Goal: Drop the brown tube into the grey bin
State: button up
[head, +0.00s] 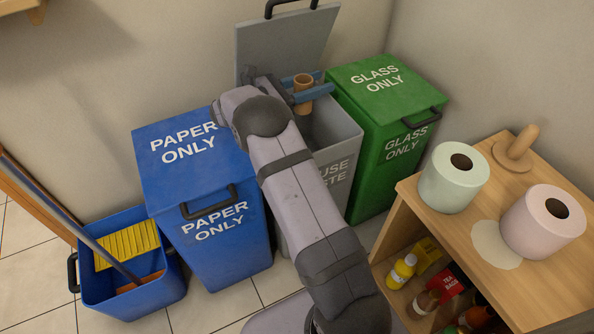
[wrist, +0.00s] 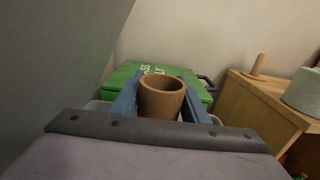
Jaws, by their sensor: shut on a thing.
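The brown tube (head: 303,88) is a short hollow cylinder, held upright between the blue fingers of my gripper (head: 304,89). In the wrist view the tube (wrist: 162,97) shows its open top, with a finger of my gripper (wrist: 161,98) on each side. My gripper is shut on it. The grey bin (head: 337,140) stands between the blue and green bins, its lid (head: 285,45) raised against the wall. The tube is over the bin's open top in the head view. My arm hides much of the bin's front and lettering.
A blue paper bin (head: 180,165) stands left and a green glass bin (head: 385,85) right. A blue mop bucket (head: 135,290) is at lower left. A wooden cabinet (head: 545,285) at right bears two paper rolls (head: 453,178) and a wooden holder (head: 515,150).

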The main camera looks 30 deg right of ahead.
aim_at(294, 91)
jog(key=o, duration=1.1)
jog(key=shift+c, duration=0.2)
jog(key=shift+f, duration=0.1)
jog(key=shift+a+p, duration=0.9)
jog(key=shift+a, duration=2.8)
